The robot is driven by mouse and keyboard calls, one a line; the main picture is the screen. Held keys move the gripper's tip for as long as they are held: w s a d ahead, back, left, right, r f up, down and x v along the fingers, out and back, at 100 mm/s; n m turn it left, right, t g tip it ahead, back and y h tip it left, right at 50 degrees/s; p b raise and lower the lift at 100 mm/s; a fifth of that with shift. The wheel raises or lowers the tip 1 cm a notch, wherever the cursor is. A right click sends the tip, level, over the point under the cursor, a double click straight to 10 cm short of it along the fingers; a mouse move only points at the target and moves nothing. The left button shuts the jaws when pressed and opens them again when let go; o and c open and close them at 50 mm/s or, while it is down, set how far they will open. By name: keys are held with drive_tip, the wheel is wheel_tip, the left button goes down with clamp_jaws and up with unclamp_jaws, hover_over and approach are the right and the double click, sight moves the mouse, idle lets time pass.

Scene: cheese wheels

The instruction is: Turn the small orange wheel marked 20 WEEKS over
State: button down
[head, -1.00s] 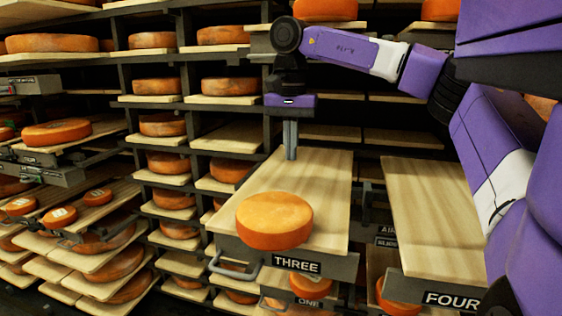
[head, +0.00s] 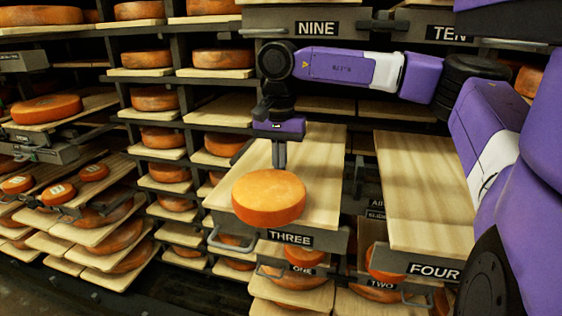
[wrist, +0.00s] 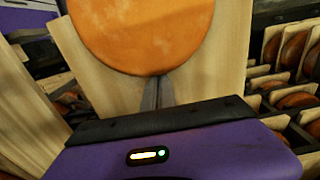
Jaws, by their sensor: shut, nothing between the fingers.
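Several small orange wheels lie on a pulled-out board at the left of the head view: one near the edge (head: 18,184), one in the middle (head: 58,194) and one further right (head: 94,172). Pale marks show on some, too small to read, so I cannot tell which says 20 WEEKS. My gripper (head: 279,163) points down above the board marked THREE, far right of them. It is shut and empty, just behind a large orange wheel (head: 268,198). The wrist view shows my shut fingers (wrist: 157,94) close to that wheel's edge (wrist: 145,30); contact is unclear.
The board marked THREE (head: 318,165) carries the large wheel; the board marked FOUR (head: 425,190) is bare. Racks full of wheels stand behind and left. A shelf front marked NINE (head: 316,28) sits above my arm. Smaller wheels sit below THREE.

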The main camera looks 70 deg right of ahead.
drive_tip(key=shift+a+f+b, duration=0.2)
drive_tip(key=shift+a+b, duration=0.45)
drive_tip(key=shift+b, duration=0.05)
drive_tip(key=shift+s+a+r, duration=0.1)
drive_tip(key=shift+a+r, duration=0.1)
drive_tip(key=shift+a, duration=0.2)
